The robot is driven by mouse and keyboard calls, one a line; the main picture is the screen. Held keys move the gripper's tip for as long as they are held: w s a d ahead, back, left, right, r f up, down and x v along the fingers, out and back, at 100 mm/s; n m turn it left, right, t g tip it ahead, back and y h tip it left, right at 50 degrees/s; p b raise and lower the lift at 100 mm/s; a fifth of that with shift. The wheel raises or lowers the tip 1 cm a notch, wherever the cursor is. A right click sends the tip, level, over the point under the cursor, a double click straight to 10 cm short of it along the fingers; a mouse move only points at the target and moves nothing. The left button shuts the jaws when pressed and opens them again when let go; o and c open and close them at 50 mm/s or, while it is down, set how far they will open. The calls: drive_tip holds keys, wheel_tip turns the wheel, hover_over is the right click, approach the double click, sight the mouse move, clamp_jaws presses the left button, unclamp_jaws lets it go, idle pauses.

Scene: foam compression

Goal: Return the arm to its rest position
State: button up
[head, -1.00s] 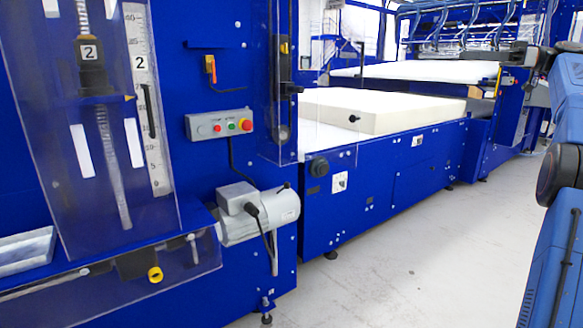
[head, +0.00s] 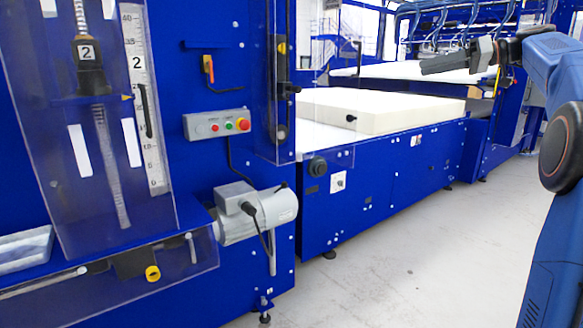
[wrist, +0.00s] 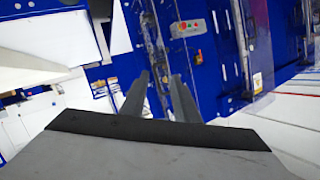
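My blue arm (head: 560,130) is raised at the right of the head view, standing over the aisle floor. My gripper (head: 424,65) points left, high in front of the far part of the machine line. In the wrist view, my gripper (wrist: 160,76) shows two dark fingers standing apart with nothing between them. The gripper is open and empty, clear of any surface.
A blue machine with a button panel (head: 216,124), motor (head: 258,212) and scale (head: 145,100) fills the left. A cream foam block (head: 400,117) lies on the blue conveyor table (head: 385,185). The pale floor (head: 430,250) is clear.

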drive_tip(key=s+a+f+m+g+h, duration=0.1)
drive_tip(key=s+a+f+m+h, duration=0.25)
drive_tip(key=s+a+f, duration=0.5)
drive_tip(key=s+a+f+m+g+h, duration=0.1)
drive_tip(key=s+a+f+m+h, duration=0.4)
drive_tip(key=s+f, duration=0.65)
drive_tip(key=s+d+f+h, duration=0.2)
drive_tip(key=s+f+h, duration=0.3)
drive_tip(key=s+f, duration=2.2)
drive_tip(key=shift+f, duration=0.15)
drive_tip(key=shift+n, duration=0.25)
